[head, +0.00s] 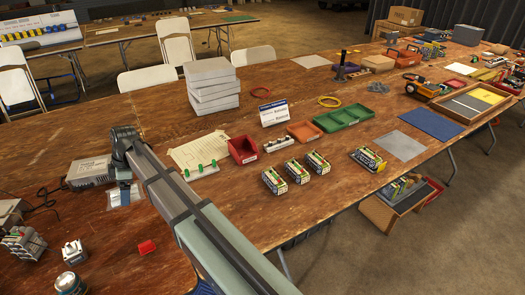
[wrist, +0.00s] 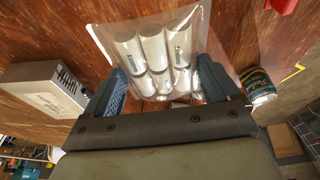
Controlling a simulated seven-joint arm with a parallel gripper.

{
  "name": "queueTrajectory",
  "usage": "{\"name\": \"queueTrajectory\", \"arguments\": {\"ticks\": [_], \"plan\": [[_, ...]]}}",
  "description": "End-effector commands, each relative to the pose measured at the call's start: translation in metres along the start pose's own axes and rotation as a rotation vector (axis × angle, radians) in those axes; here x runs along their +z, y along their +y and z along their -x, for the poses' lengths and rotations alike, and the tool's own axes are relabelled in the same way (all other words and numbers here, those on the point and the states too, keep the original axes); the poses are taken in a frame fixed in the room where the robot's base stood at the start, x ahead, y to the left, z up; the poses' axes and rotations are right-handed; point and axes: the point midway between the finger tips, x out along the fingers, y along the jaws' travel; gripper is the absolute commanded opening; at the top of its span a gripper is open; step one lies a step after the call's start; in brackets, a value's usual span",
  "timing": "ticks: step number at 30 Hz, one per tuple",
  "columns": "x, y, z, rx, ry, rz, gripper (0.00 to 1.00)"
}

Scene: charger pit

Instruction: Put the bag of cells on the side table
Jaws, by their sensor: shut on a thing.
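The bag of cells is a clear plastic bag (wrist: 150,50) with several white cylinders inside. In the wrist view it lies between the two blue fingers of my gripper (wrist: 163,88), which is shut on it. In the head view my gripper (head: 123,186) points down over the left part of the wooden table, and part of the clear bag (head: 121,198) shows under it. I cannot tell whether the bag touches the tabletop.
A grey power supply box (head: 89,172) stands just left of my gripper, with a black cable. A can (head: 70,283), a red piece (head: 147,247) and battery packs (head: 22,243) are nearer. White folding chairs (head: 175,40) line the far edge.

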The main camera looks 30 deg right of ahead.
Motion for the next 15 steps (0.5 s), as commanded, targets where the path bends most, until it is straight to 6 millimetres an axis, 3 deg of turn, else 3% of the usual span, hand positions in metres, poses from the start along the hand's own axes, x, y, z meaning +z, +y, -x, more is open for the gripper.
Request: {"name": "queueTrajectory", "arguments": {"ticks": [5,15], "plan": [[0.058,0.009,0.021,0.025,0.000,-0.081,0.43],[0.155,-0.005,0.051,0.065,0.000,-0.209,0.43]]}}
